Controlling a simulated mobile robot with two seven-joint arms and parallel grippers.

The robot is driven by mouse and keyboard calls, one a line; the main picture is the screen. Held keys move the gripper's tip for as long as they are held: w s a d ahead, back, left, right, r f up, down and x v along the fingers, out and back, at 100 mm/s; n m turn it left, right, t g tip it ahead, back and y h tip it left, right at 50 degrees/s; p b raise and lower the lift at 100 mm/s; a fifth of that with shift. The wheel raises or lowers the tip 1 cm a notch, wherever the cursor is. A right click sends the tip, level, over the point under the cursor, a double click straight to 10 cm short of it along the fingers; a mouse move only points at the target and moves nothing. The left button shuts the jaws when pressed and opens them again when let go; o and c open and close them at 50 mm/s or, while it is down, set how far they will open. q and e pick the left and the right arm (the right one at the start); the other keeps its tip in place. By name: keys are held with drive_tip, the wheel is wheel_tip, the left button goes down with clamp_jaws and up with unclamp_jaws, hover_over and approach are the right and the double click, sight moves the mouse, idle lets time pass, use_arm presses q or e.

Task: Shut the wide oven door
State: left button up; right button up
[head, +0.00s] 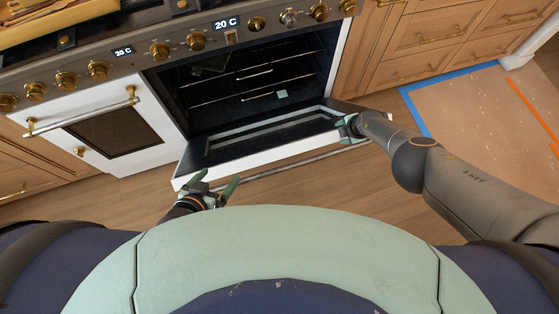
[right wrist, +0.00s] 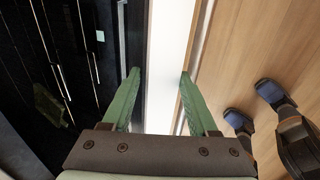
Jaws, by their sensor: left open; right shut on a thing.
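The wide oven door (head: 262,156) is open, folded down and out below the dark oven cavity (head: 250,80). Its inner side faces up, and its handle bar (head: 290,164) runs along the outer side. My right gripper (head: 345,127) is at the door's right end. In the right wrist view, its fingers (right wrist: 159,80) are on either side of the white door edge (right wrist: 166,55), shut on it. My left gripper (head: 218,188) is open and empty near the door's left end, with its fingers spread. I cannot tell if it touches the door or handle.
The smaller white oven door (head: 110,125) to the left is shut. Racks (head: 250,74) are inside the wide oven. Knobs and a display (head: 227,22) line the panel above. Wooden drawers (head: 430,40) stand at the right. Blue tape (head: 415,112) borders a floor patch.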

drive_tip(key=shift+w+a, duration=0.1)
drive_tip(key=shift+a, duration=0.2)
drive_tip(key=shift+w+a+r+g+b, duration=0.15)
drive_tip(key=shift+w+a+r+b, duration=0.15)
drive_tip(key=shift+w+r, duration=0.3)
drive_tip(key=shift+w+a+r+g+b, duration=0.15)
drive_tip(key=shift+w+r+b, duration=0.25)
drive_tip(key=shift+w, duration=0.25)
drive_tip(key=o, duration=0.9)
drive_tip(key=shift+r, duration=0.15)
drive_tip(key=o, duration=0.5)
drive_tip(key=shift+d, duration=0.1)
drive_tip(key=shift+o, duration=0.2)
drive_tip(key=shift+d, duration=0.1)
